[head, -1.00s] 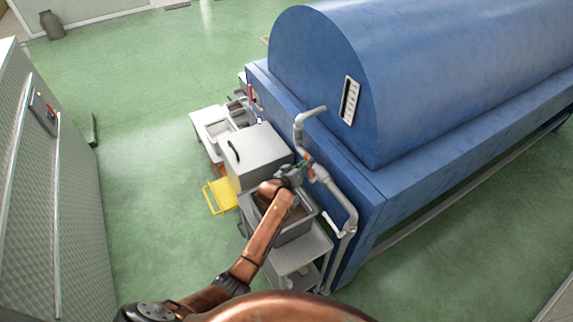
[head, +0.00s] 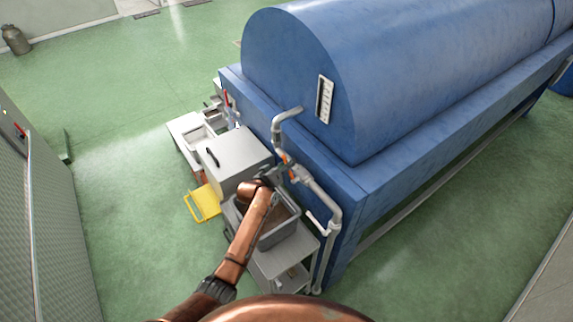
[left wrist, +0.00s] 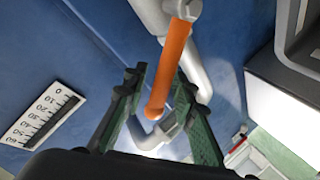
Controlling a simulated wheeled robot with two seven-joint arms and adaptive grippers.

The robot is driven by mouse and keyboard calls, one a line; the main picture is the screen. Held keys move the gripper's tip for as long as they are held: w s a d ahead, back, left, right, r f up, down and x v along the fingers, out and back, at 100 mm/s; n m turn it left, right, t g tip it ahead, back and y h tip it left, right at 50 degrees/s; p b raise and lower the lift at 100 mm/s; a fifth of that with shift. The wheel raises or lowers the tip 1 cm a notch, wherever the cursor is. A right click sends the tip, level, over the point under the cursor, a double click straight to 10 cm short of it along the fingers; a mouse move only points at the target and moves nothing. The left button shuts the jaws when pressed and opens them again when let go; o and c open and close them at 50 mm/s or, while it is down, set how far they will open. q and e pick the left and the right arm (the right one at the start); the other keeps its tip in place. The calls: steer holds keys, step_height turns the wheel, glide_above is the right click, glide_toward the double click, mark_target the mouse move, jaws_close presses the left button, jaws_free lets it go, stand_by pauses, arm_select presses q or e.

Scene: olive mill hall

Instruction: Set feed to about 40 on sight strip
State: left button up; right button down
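The sight strip (head: 325,98) is a white scale on the end of the blue machine. It also shows in the left wrist view (left wrist: 42,116), with numbers from 0 upward; I cannot make out a level reading. An orange valve lever (left wrist: 167,75) hangs from the grey pipe; in the head view its valve (head: 287,160) is small beside the pipe. My left gripper (left wrist: 160,78) has its two green fingers apart, one on each side of the lever, with a visible gap. In the head view it (head: 272,177) is at the valve, partly hidden by my wrist. My right gripper is not in view.
A grey bin (head: 279,235) on a cart (head: 270,262) stands below my left arm. A lidded grey box (head: 236,160), a yellow step (head: 203,204) and a white tray (head: 199,138) are close by. The pipe (head: 326,200) runs down the machine's corner. Green floor at left is open.

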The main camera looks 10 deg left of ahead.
arm_select(q)
steer(key=shift+o, duration=0.2)
steer(key=shift+a+r, duration=0.1)
steer(key=shift+a, duration=0.05)
steer(key=v, duration=1.2)
